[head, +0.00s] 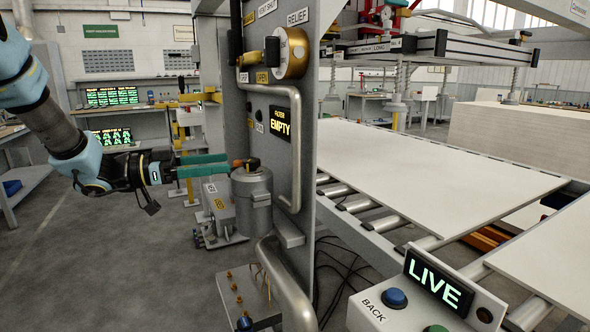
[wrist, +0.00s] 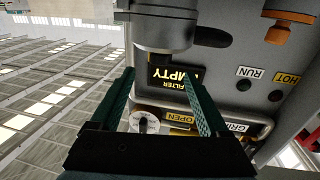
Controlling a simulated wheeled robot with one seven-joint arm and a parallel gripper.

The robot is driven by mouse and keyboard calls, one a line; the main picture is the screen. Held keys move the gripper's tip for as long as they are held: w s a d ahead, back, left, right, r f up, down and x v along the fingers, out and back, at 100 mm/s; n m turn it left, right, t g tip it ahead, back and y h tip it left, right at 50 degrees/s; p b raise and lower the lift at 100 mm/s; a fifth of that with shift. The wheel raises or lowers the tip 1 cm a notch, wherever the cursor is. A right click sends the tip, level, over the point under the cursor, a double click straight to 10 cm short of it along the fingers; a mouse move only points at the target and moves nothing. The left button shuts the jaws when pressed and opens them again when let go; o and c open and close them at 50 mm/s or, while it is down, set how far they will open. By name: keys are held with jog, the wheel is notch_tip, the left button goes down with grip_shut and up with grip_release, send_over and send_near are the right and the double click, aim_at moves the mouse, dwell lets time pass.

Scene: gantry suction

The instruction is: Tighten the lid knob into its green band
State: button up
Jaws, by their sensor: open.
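A grey filter canister (head: 251,205) stands against the grey panel in the head view. A small black and orange knob (head: 250,162) sits on its lid. The canister also shows upside down at the top of the wrist view (wrist: 163,30), with a dark part projecting to its right. My gripper (head: 230,165) is open, its two green fingers pointing right towards the knob, with the tips close to it. Whether they touch it I cannot tell. In the wrist view my fingers (wrist: 159,78) stand apart with nothing clearly between them. I cannot make out a green band on the lid.
The panel carries a lit EMPTY display (head: 280,126), a brass RELIEF dial (head: 291,53) and a curved pipe (head: 294,170). A grey box (head: 225,212) stands left of the canister. A roller table with white sheets (head: 430,170) fills the right. Open floor lies left.

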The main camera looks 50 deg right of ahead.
aim_at(266, 169)
jog(key=p+x, duration=0.3)
jog(key=x, duration=0.8)
jog(key=shift+c, duration=0.2)
grip_shut()
